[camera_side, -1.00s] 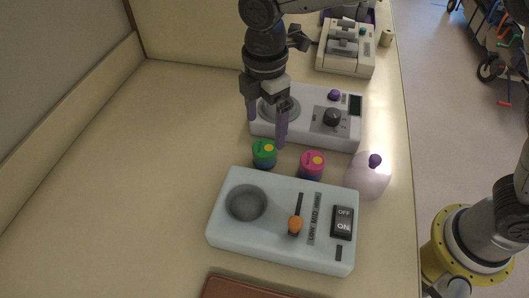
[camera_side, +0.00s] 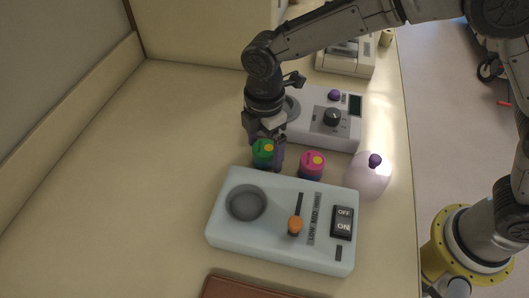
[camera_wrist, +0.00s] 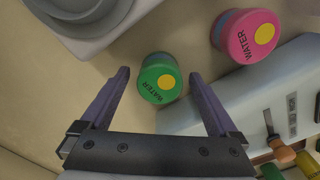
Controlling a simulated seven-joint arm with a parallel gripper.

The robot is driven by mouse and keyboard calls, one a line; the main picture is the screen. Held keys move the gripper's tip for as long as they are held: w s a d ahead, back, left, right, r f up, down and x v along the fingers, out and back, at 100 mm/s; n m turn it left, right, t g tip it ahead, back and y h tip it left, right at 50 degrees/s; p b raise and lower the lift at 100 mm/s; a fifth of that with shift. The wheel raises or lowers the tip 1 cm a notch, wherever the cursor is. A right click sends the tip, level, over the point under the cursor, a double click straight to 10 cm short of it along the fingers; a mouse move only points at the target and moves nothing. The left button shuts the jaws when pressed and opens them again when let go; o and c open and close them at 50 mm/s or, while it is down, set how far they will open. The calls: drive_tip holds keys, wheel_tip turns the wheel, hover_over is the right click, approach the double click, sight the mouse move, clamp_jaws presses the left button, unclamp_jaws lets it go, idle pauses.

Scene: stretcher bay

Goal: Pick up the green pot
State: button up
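The green pot (camera_side: 263,149) has a green lid with a yellow dot and stands upright on the pale surface. In the wrist view the green pot (camera_wrist: 158,80) shows the word WATER and lies between the tips of my gripper's purple fingers. My gripper (camera_wrist: 160,85) is open, with a gap on each side of the pot. In the side view my gripper (camera_side: 266,152) is low at the pot, one finger at its right and the other hidden. I cannot tell whether either finger touches the pot.
A pink pot (camera_side: 312,164) stands just right of the green one. A pale blue device (camera_side: 225,228) with a dial well and switch is in front. A white device (camera_side: 350,133) is behind. A pale round object (camera_side: 367,180) with a purple knob is at right. The left surface is clear.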

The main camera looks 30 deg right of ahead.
drive_tip(key=c, duration=1.3)
drive_tip(key=shift+r, duration=0.15)
